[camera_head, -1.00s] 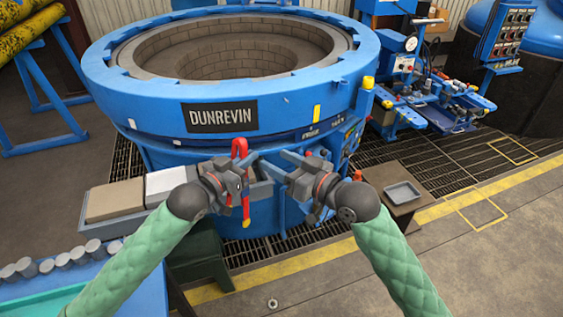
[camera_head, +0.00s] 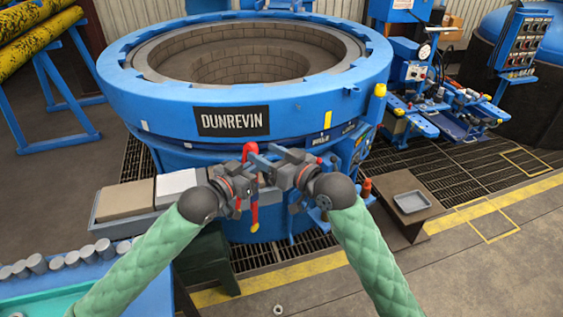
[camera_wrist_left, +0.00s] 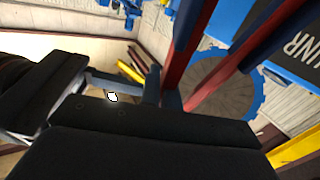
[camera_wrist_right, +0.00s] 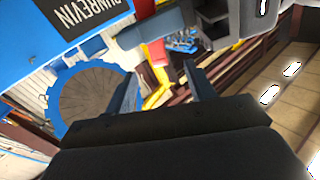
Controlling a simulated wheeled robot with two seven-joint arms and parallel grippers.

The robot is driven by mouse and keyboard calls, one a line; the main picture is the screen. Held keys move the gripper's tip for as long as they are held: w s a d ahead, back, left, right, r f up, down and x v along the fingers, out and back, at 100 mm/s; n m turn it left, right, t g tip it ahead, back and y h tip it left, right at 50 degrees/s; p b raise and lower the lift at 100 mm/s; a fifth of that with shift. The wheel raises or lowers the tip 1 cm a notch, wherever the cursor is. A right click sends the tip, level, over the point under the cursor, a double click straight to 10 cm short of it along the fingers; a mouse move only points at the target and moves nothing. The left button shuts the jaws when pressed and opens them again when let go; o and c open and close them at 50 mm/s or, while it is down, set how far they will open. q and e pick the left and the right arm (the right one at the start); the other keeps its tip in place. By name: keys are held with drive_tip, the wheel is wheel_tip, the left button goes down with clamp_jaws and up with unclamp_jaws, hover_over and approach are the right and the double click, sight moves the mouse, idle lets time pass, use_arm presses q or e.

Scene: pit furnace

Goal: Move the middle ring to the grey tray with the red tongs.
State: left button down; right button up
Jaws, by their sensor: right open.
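The red tongs (camera_head: 255,215) hang upright in front of the blue furnace, with a red bend at the top and red legs below. They also show in the left wrist view (camera_wrist_left: 192,50). My left gripper (camera_head: 248,186) is closed around them, though its fingers are partly hidden. My right gripper (camera_head: 272,162) is open, its fingers close beside the tongs' upper part. In the right wrist view, red and yellow parts show beyond its open fingers (camera_wrist_right: 160,85). A grey tray (camera_head: 411,202) lies empty on a brown stand at right. I cannot identify the middle ring; a small grey ring (camera_head: 278,309) lies on the floor.
The round furnace (camera_head: 150,118) with its open brick pit fills the centre. Tan and white slabs (camera_head: 127,199) sit at left. Blue machinery (camera_head: 440,110) stands at back right.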

sight(256, 147)
drive_tip(key=shift+x, duration=2.25)
drive_tip(key=c, duration=1.1)
use_arm(q)
drive_tip(key=c, duration=1.6)
unclamp_jaws()
use_arm(e)
clamp_jaws()
use_arm(q)
drive_tip(key=shift+o, duration=0.2)
drive_tip(key=v, duration=1.2)
